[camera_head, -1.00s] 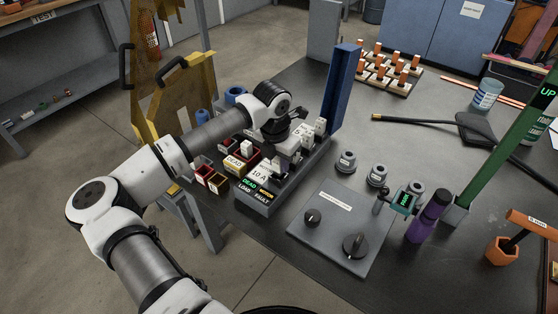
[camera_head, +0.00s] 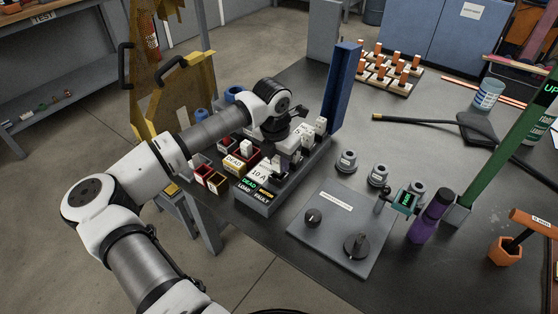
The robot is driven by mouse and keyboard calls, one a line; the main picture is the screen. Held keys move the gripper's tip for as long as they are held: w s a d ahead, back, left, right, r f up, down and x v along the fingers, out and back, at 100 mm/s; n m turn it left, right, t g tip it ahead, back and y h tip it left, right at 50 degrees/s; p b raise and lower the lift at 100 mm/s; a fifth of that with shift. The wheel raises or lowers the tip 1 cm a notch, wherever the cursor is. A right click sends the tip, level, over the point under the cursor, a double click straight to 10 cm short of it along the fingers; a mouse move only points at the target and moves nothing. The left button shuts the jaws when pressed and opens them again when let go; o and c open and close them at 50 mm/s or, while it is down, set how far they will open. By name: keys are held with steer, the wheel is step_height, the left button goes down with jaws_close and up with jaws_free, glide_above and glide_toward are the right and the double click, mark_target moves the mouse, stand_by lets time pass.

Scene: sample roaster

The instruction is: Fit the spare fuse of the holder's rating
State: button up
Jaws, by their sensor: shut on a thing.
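The fuse holder unit (camera_head: 254,200) is a grey box near the table's left edge. My gripper (camera_head: 282,166) points down over the unit, just behind the 10 A label. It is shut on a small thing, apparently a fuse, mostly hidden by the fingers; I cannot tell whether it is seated. Pale fuse-like blocks (camera_head: 320,124) stand farther back on the unit.
A blue upright post (camera_head: 344,90) stands behind the unit. A grey panel with knobs (camera_head: 335,230) lies to the right, with grey weights (camera_head: 347,161), a purple bottle (camera_head: 430,217) and a green post (camera_head: 500,150) beyond. A yellow frame (camera_head: 190,95) stands at left.

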steer(key=shift+f, duration=0.1)
stand_by(0.3)
steer(key=shift+f+b, duration=1.1)
steer(key=shift+b, duration=0.1)
steer(key=shift+r, duration=0.1)
steer(key=shift+r+p, duration=0.5)
steer(key=shift+r, duration=0.65)
